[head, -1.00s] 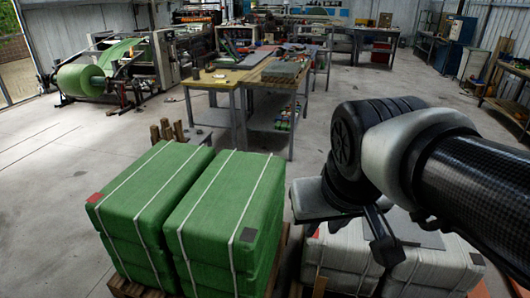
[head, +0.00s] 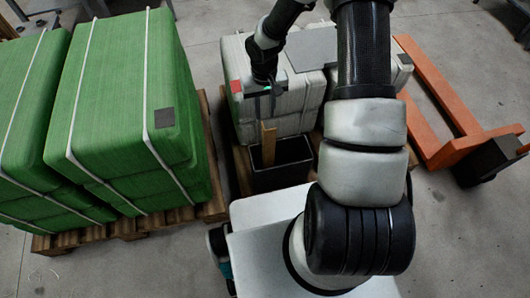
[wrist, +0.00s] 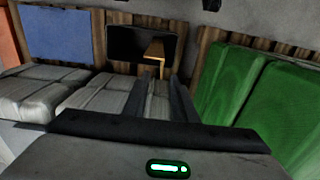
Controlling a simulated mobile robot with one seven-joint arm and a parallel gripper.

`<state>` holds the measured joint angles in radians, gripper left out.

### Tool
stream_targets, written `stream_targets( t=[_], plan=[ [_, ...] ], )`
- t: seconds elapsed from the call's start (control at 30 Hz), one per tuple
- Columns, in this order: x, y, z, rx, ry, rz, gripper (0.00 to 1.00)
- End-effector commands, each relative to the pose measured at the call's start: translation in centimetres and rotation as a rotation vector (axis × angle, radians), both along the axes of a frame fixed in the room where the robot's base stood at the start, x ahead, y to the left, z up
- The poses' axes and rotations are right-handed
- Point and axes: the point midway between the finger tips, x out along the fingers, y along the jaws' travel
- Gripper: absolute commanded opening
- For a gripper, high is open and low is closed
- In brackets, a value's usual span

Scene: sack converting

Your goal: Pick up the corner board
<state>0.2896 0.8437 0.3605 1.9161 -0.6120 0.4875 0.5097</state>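The corner board (head: 268,143) is a narrow tan strip standing up out of a black bin (head: 282,178), with its lower part hidden inside. In the wrist view its angled top end (wrist: 155,49) shows just beyond and between my fingers, in front of the dark bin (wrist: 125,42). My gripper (head: 265,97) points down above the board in the head view. In the wrist view its two fingers (wrist: 160,90) are spread apart with nothing held between them. Whether the fingers overlap the board's top in height I cannot tell.
White sacks (head: 295,112) strapped in a stack stand right behind the bin, with a grey sheet (head: 312,48) on top. Green sacks (head: 120,95) on a wooden pallet (head: 215,150) stand to the left. An orange pallet jack (head: 432,95) is on the right.

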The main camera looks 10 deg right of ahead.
Motion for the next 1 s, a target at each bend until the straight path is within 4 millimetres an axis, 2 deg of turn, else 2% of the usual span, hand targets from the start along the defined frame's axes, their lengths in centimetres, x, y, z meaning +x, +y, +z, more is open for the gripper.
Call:
stream_targets(
  t=[0.5,0.6,0.83,1.0],
  plan=[
    [-0.1,0.3,-10.6,0.007,0.007,0.001,0.25],
    [-0.1,0.2,-11.9,0.006,0.006,-0.001,0.25],
    [-0.1,0.3,-13.4,0.006,0.006,-0.001,0.25],
    [0.0,0.5,-16.1,0.007,0.007,0.0,0.25]
  ],
)
